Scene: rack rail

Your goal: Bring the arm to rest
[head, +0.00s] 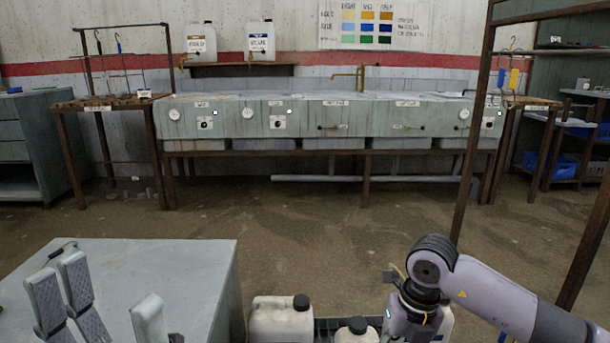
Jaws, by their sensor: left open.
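My left gripper (108,301) is at the lower left of the head view. Its grey ridged fingers are spread apart, with nothing seen between them. They show in front of a pale green bench top (180,262); whether they touch it I cannot tell. My right arm (495,295) comes in from the lower right and bends downward at a dark joint. Its gripper is not seen. The lower parts of both arms are cut off by the bottom edge.
White canisters with black caps, one (280,322) beside the bench and another (357,332) near my right arm, stand low in front. A rusty rack post (472,130) rises at right. Open floor (300,230) lies before a long tank line (335,118).

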